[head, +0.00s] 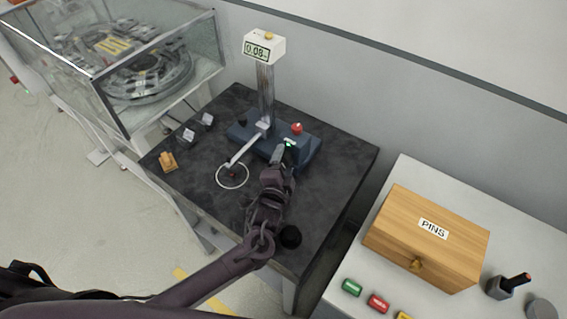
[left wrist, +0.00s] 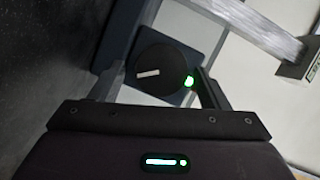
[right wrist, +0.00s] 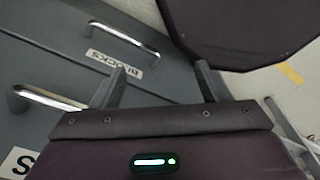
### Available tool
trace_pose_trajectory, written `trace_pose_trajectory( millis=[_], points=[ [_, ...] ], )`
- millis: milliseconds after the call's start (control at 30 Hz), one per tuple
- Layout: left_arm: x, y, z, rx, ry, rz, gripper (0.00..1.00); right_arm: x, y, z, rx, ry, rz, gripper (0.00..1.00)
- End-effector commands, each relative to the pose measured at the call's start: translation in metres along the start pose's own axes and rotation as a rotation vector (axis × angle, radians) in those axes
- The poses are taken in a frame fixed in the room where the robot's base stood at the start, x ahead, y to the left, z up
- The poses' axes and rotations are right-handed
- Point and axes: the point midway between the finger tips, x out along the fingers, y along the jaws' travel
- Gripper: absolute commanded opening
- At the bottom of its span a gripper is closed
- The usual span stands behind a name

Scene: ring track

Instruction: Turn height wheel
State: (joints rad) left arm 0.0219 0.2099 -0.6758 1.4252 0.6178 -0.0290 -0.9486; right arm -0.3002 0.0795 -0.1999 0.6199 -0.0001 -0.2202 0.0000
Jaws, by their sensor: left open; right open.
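The height gauge has a blue base (head: 312,148), a metal column (head: 265,95) and a white display head (head: 264,47) that seems to read 0.08. The height wheel (left wrist: 165,66) shows in the left wrist view as a round black knob with a white mark, on the blue base. My left gripper (head: 288,147) is at the front of the base, open, with its fingers on either side of the wheel. In the head view my gripper hides the wheel. I cannot tell whether the fingers touch it. My right gripper (right wrist: 162,82) is open and empty, away from the gauge.
The gauge's arm reaches to a white ring (head: 232,175) on the dark table (head: 195,185). A red knob (head: 297,128) sits on the base. A wooden PINS box (head: 425,240) is at right. Grey drawers (right wrist: 60,75) are near my right gripper.

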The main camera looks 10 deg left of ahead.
Motion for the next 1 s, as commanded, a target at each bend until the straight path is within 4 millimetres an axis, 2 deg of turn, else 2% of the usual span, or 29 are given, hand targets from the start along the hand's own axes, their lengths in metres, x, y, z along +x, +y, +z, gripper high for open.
trace_pose_trajectory(
  millis=[167,267,367,500,600,900,1000],
  points=[
    [0.000,-0.004,-0.001,-0.001,0.000,-0.002,0.69,0.000,0.000,0.000,0.000,0.000,0.000,0.69],
    [-0.001,-0.014,-0.004,-0.002,0.001,-0.004,0.69,0.002,0.000,0.000,0.000,0.000,0.000,0.69],
    [-0.004,-0.032,-0.010,-0.003,0.003,-0.007,0.69,0.003,0.000,0.000,0.000,0.000,0.000,0.69],
    [-0.007,-0.068,-0.020,-0.004,0.001,-0.018,0.72,0.008,0.000,-0.001,0.000,0.002,0.001,0.69],
    [-0.010,-0.093,-0.027,-0.003,0.000,-0.021,0.69,0.012,0.002,-0.001,0.000,0.003,0.002,0.69],
    [-0.021,-0.155,-0.051,-0.003,0.001,-0.010,0.69,0.023,0.002,0.004,-0.001,-0.002,0.003,0.69],
    [-0.023,-0.170,-0.057,-0.004,0.001,-0.007,0.69,0.025,0.001,0.003,-0.001,-0.001,0.001,0.69]
  ],
)
